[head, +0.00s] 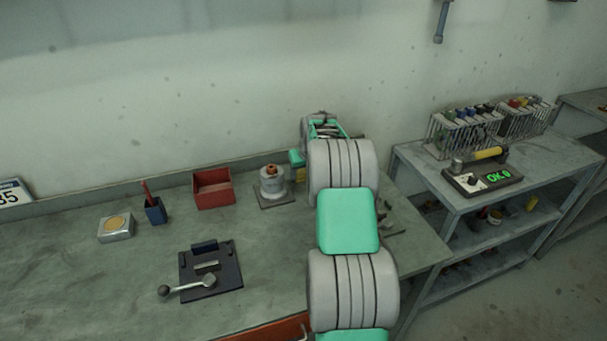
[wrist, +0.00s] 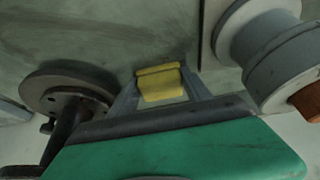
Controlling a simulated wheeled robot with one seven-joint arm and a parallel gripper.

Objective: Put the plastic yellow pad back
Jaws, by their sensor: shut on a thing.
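The yellow pad (wrist: 161,84) shows in the wrist view as a small block between the two grey fingers of my gripper (wrist: 163,88). My gripper is shut on it, above the grey-green bench top. A grey round valve body (head: 272,182) with an orange-brown top stands on a flat plate left of my arm; what looks like the same body is at the right of the wrist view (wrist: 268,48). A round grey flanged part (wrist: 70,88) with holes is at the left of the wrist view.
On the bench (head: 90,275) stand a red box (head: 213,188), a blue pen cup (head: 155,211), a silver box (head: 115,228) and a dark fixture (head: 211,270) with a lever. The bench's left front is clear.

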